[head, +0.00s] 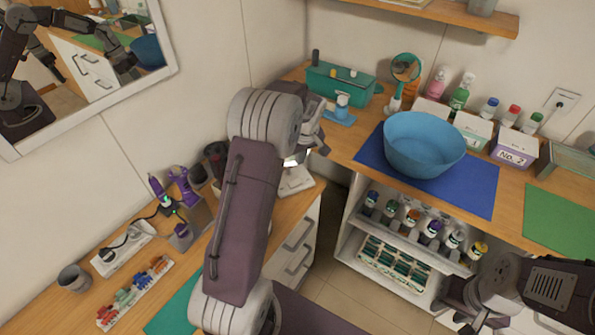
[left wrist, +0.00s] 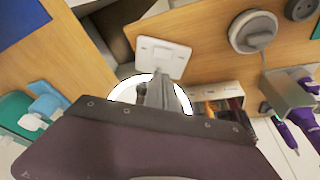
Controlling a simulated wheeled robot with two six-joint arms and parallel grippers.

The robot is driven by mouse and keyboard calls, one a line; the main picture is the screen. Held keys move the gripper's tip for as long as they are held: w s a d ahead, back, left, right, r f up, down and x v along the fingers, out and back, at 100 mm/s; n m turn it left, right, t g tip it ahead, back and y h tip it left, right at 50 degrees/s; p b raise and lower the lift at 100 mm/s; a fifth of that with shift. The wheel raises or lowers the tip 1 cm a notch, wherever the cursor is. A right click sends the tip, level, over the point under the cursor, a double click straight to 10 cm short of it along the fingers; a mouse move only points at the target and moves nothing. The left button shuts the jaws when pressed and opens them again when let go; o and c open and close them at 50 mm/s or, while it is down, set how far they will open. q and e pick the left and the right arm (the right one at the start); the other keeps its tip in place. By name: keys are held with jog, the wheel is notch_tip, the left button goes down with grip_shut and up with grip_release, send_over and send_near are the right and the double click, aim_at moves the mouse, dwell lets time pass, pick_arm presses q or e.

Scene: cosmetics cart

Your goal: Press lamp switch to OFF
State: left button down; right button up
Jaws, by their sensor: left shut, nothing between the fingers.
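The lamp's white base (head: 296,181) stands on the left wooden counter near its corner. A bright glow shows just above it, partly hidden by my left arm. In the left wrist view the lamp's base (left wrist: 160,56) is a white plate with small marks, and its bright white round head (left wrist: 124,92) lies partly behind my fingers. My left gripper (left wrist: 164,84) is shut and empty, its tips close to the base in the picture; I cannot tell whether they touch it. My right gripper (head: 468,322) is at the lower right, partly cut off, its jaws unclear.
A blue bowl (head: 421,145) stands on a blue mat (head: 475,197) on the right counter. A teal box (head: 338,84) and a round mirror (head: 405,69) stand behind. Purple hair tools (head: 182,182) and a power strip (head: 125,248) are left of my left arm.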

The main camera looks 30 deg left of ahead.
pick_arm(q)
jog(key=shift+w+f, duration=0.15)
jog(key=shift+f, duration=0.1)
pick_arm(e)
jog(key=shift+w+a+f, duration=0.1)
jog(key=shift+f, duration=0.15)
pick_arm(q)
jog(key=p, duration=0.1)
send_near(298, 182)
jog(key=x, duration=0.5)
jog(key=shift+w+a+f, duration=0.1)
jog(key=shift+a, duration=0.05)
jog(key=shift+w+f, duration=0.15)
jog(key=shift+f, duration=0.5)
pick_arm(e)
jog(key=shift+r, duration=0.3)
